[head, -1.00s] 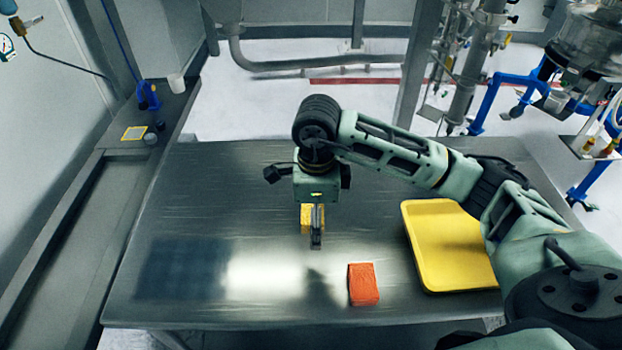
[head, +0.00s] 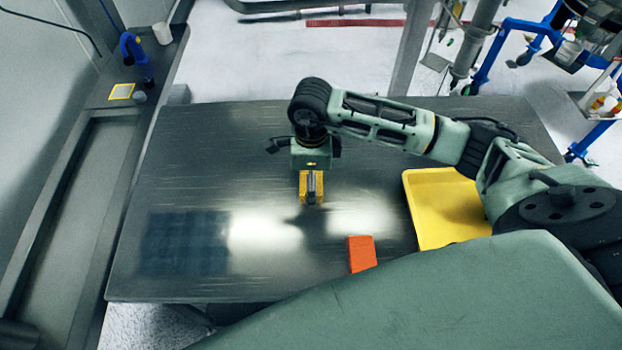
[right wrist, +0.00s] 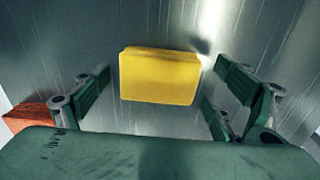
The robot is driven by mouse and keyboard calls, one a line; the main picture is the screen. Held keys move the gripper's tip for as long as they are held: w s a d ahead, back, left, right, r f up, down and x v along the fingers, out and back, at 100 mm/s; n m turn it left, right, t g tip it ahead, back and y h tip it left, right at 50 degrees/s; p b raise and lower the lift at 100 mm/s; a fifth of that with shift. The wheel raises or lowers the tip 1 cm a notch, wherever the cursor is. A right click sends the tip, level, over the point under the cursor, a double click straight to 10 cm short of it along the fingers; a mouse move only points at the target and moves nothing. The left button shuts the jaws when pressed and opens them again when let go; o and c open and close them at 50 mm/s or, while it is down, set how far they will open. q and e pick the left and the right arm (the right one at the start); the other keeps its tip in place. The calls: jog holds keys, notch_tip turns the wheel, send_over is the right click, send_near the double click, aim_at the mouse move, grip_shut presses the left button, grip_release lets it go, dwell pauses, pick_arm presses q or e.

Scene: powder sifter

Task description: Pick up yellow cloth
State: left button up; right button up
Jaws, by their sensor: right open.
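The yellow cloth (head: 304,188) is a folded block lying on the metal table, partly hidden behind my right gripper in the head view. In the right wrist view the yellow cloth (right wrist: 160,76) lies between the spread fingers, with a gap on each side. My right gripper (head: 312,196) points down over the cloth; it also shows in the right wrist view (right wrist: 160,92), open and empty. I cannot tell the exact height of its fingertips above the table. My left gripper is not in view.
An orange cloth (head: 361,253) lies on the table nearer to me; it also shows in the right wrist view (right wrist: 38,117). A yellow tray (head: 436,236) is at the right. The left part of the metal table (head: 190,150) is clear. A side counter with small items runs along the left.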

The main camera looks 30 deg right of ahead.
jog(key=shift+f, duration=0.25)
jog(key=c, duration=1.2)
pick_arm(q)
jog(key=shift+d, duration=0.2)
pick_arm(e)
jog(key=shift+c, duration=0.2)
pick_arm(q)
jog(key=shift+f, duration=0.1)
pick_arm(e)
jog(key=shift+r, duration=0.2)
